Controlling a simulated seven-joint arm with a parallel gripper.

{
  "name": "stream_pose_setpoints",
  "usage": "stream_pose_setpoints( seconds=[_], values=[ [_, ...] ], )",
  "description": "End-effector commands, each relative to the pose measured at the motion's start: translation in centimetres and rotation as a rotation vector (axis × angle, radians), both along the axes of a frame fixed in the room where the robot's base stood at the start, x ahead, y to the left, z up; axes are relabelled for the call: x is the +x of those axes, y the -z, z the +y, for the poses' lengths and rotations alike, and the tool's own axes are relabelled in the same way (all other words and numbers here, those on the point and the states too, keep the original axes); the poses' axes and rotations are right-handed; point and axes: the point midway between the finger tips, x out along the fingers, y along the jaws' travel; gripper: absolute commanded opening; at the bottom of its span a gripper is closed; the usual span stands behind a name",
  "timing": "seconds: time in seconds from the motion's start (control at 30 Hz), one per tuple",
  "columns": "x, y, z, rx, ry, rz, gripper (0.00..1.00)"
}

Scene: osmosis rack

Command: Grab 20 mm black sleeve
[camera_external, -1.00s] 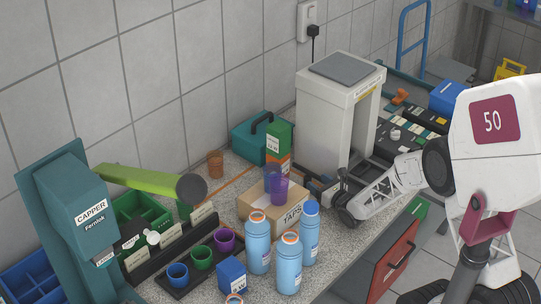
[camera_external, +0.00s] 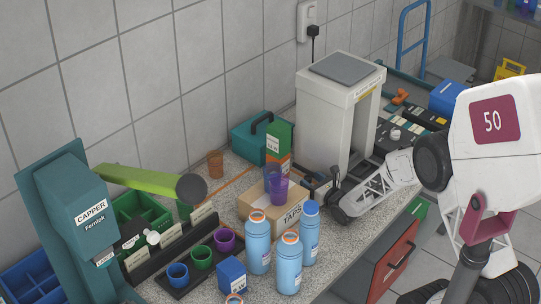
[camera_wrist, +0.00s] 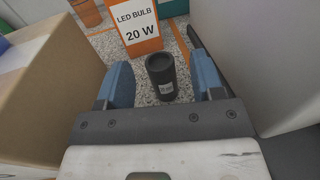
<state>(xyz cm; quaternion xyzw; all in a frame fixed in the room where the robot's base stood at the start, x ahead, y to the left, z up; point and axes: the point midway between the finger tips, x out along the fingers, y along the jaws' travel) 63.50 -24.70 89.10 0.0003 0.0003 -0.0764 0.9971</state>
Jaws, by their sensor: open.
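The black sleeve (camera_wrist: 161,78) is a short dark cylinder with a small white label, too small to read for sure. It stands upright on the speckled bench in the wrist view. My gripper (camera_wrist: 162,84) is open, with one blue-padded finger on each side of the sleeve and a gap to both. The sleeve stands near fingertip level or just beyond. In the external view my gripper (camera_external: 332,187) is low over the bench, between the cardboard box and the white machine. I cannot make out the sleeve there.
A cardboard TAPES box (camera_external: 284,217) is close on the left, with a purple cup (camera_external: 278,188) on it. An orange-and-white LED BULB box (camera_wrist: 138,28) stands just behind the sleeve. The white machine (camera_external: 320,122) is close on the right. Blue bottles (camera_external: 258,245) stand nearer the front.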

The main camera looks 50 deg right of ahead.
Motion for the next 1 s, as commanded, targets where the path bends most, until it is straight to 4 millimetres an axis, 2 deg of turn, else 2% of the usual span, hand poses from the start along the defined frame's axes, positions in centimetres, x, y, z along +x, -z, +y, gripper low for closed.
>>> stream_pose_setpoints(
  seconds=[0.43,1.0],
  values=[
    [3.9,0.0,-0.6,-0.001,-0.001,0.0,0.61],
    [4.1,0.0,-0.6,0.0,0.0,0.0,0.61]
  ],
)
